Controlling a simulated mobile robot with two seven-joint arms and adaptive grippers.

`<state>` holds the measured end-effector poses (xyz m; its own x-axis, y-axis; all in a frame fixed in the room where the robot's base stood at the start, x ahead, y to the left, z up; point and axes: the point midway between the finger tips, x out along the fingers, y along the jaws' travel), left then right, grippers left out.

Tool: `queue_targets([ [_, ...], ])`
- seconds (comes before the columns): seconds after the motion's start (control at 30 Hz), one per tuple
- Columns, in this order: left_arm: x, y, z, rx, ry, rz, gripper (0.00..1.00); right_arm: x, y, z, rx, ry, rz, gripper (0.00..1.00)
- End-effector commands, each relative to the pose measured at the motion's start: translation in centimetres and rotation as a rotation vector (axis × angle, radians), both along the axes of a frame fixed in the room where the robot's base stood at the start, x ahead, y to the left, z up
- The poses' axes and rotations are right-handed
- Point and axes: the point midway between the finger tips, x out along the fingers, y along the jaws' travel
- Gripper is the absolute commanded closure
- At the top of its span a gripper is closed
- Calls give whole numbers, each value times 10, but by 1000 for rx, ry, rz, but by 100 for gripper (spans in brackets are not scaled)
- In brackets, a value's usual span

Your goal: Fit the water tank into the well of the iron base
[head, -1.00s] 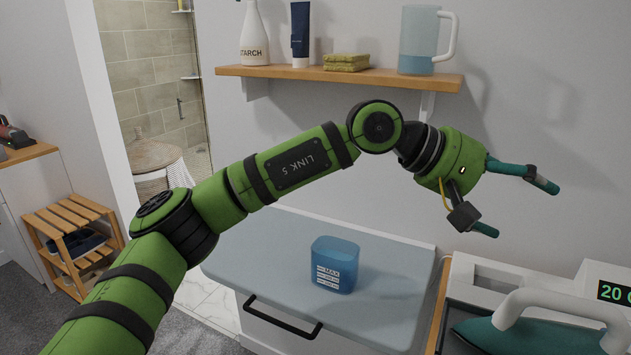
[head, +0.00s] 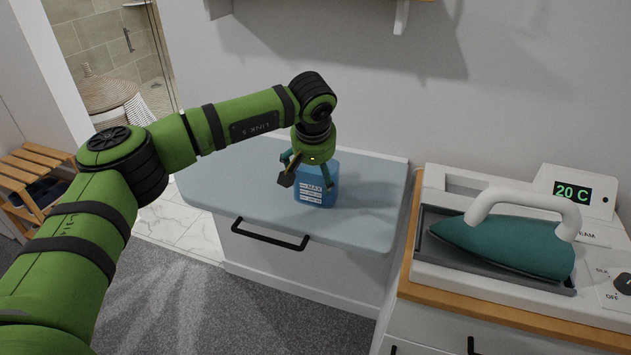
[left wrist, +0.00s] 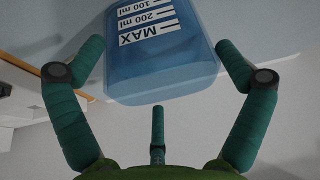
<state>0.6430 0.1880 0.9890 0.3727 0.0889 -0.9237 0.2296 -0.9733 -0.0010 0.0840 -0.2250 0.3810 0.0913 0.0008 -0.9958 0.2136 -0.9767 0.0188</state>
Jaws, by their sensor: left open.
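The water tank (head: 317,190) is a translucent blue box with white MAX and ml markings. It stands upright on the grey-blue top of a low cabinet. My left gripper (head: 306,178) is open at the tank, with its fingers pointing down around its upper part. In the left wrist view the tank (left wrist: 160,60) lies between the spread fingers, with gaps on both sides. The iron base (head: 440,192) is the white station at the right. A long recess (head: 470,190) shows at its back left, partly hidden by the iron. My right gripper is not in view.
A teal iron (head: 510,245) with a white handle rests on the base's dark tray. A display (head: 572,191) reading 20 C stands behind it. The cabinet top (head: 240,185) is otherwise clear. A wooden rack (head: 30,180) stands at far left.

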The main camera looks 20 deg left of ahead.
Motion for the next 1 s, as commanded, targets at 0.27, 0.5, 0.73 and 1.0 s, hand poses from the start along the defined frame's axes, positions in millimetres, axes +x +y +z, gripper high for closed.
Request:
queue_targets([
  [0.27, 2, 0, -6, -1, 0, -2, 0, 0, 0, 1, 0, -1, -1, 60],
  [0.5, 2, 0, -6, -1, 0, -2, 64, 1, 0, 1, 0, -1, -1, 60],
  [0.73, 2, 0, -5, -2, -2, -1, 64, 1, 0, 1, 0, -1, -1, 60],
  [1.0, 3, 0, -2, -2, -3, -1, 64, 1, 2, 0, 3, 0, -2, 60],
])
